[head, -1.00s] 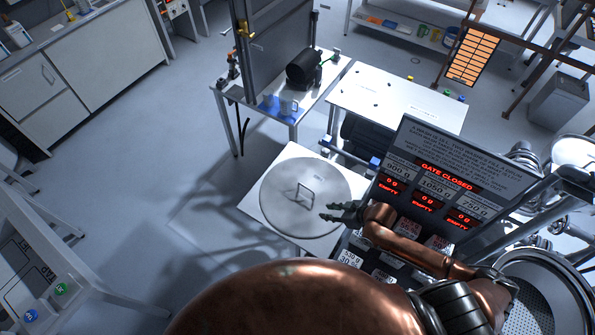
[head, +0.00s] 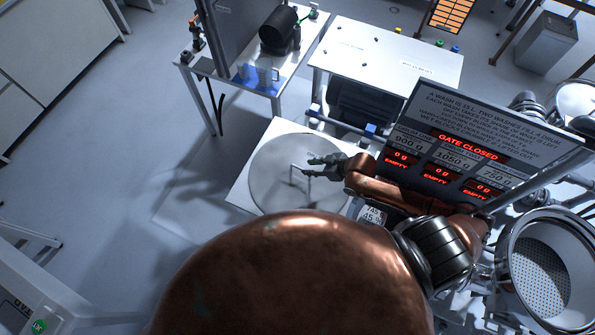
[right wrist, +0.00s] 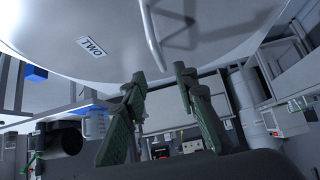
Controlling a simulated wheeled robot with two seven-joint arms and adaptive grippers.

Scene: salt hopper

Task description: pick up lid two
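Lid two (head: 270,190) is a round grey metal disc with an upright wire handle (head: 292,174), lying on a white square stand. In the right wrist view its label reads TWO (right wrist: 91,47), and the handle (right wrist: 152,35) shows at the top. My right gripper (head: 309,167) is over the right part of the lid, with its fingertips close to the handle. In the right wrist view the gripper (right wrist: 162,75) has its fingers apart with nothing between them; the handle is just beyond the tips. I cannot tell whether they touch it. My left gripper is not in view.
A dark sign panel (head: 465,145) reading GATE CLOSED stands right of the lid, beside my right arm. A perforated round metal vessel (head: 540,275) is at the lower right. White tables (head: 390,62) stand behind. The floor left of the stand is clear.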

